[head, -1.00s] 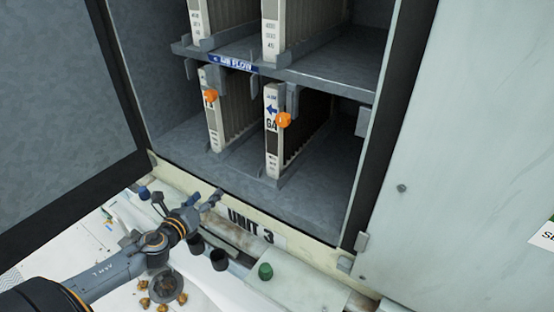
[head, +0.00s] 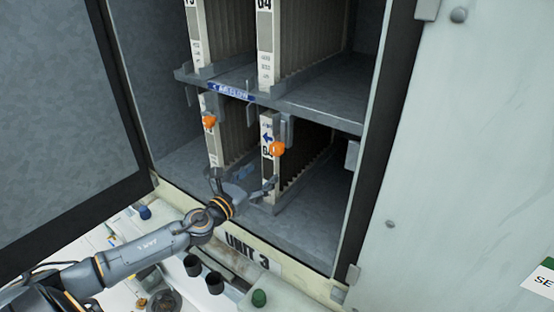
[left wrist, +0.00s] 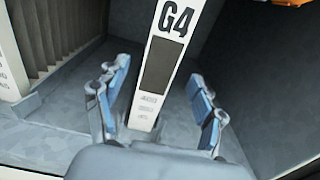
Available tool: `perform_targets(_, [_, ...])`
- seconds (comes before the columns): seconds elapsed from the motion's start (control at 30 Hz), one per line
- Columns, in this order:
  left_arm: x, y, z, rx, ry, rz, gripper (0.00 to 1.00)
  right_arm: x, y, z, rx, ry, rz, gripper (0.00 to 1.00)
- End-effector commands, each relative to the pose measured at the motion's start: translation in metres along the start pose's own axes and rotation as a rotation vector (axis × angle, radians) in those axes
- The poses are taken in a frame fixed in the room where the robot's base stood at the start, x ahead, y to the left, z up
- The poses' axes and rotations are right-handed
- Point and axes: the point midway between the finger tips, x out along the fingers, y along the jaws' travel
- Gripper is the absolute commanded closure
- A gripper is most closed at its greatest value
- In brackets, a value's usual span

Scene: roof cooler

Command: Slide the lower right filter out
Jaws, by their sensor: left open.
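The lower right filter (head: 268,165) is a narrow cream-framed panel with a blue arrow, standing upright in the cabinet's lower bay. An orange knob (head: 277,149) is at its upper front. In the left wrist view the same filter (left wrist: 174,40) shows "G4" and a dark strip on its front edge. My left gripper (head: 243,181) is open in front of the filter's lower part. In the left wrist view its blue-padded fingers stand on either side of the filter's lower front edge, with gaps; whether they reach past the edge is unclear. My right gripper is not in view.
The lower left filter (head: 210,140) with its own orange knob (head: 209,122) stands beside it. A metal shelf (head: 320,107) with upper filters is above. The open door (head: 65,110) is left. Black cups and a green cap (head: 259,298) lie below the sill.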

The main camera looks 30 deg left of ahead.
Motion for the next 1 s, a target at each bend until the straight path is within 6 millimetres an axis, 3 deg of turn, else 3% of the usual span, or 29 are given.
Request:
perform_targets(0.2, [0.043,-0.001,0.003,-0.003,-0.003,0.0,0.31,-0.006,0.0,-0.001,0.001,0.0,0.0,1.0])
perform_targets(0.43, [0.076,-0.001,0.001,-0.001,-0.001,-0.001,0.31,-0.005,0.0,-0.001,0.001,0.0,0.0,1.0])
perform_targets(0.9, [0.087,-0.001,-0.001,-0.001,0.001,-0.001,0.31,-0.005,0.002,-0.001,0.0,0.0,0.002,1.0])
perform_targets(1.0, [0.087,-0.001,-0.001,-0.001,0.001,-0.001,0.52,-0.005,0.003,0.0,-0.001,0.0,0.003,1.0])
